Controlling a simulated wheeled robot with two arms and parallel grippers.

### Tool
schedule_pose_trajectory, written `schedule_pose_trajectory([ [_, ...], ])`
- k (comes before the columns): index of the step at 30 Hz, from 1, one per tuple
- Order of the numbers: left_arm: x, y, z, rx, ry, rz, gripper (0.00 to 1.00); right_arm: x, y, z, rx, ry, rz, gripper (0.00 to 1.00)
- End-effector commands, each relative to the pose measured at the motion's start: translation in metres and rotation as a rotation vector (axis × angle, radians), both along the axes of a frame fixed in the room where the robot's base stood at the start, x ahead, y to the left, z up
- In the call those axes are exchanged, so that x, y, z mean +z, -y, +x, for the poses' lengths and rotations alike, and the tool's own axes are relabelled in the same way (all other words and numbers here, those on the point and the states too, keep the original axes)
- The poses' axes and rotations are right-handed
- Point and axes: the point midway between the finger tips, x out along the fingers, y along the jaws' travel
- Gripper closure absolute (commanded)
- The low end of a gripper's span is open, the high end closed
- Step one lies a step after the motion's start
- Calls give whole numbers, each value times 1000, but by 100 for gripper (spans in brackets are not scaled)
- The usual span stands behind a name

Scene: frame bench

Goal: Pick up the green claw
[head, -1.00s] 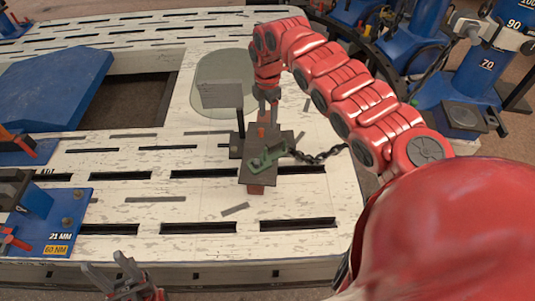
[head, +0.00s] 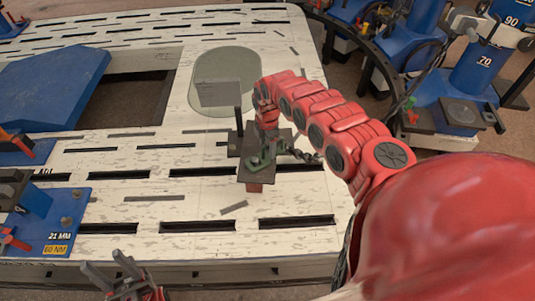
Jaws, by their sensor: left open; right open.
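My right gripper (head: 267,138) reaches down from the red arm directly over the claw's far end. Its fingertips are small and partly lost against the dark fixture, so I cannot tell whether they touch the claw. My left gripper (head: 113,268) is open and empty at the bench's front edge, lower left, far from the claw.
A blue fixture marked 21 MM (head: 60,222) sits at the left. Blue stands (head: 475,75) are at the right. The bench front has free slots.

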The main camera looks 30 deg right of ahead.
Motion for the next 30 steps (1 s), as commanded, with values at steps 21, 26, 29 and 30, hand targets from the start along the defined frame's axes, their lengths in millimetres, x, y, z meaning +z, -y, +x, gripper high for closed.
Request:
schedule_pose_trajectory([
  [21,0,0,0,0,0,0,48,-4,0,0,-1,1,-1,100],
  [26,0,0,0,0,0,0,48,-4,0,1,-1,1,-1,100],
  [29,0,0,0,0,0,0,48,-4,0,0,-1,1,-1,100],
  [30,0,0,0,0,0,0,48,-4,0,0,-1,1,-1,100],
])
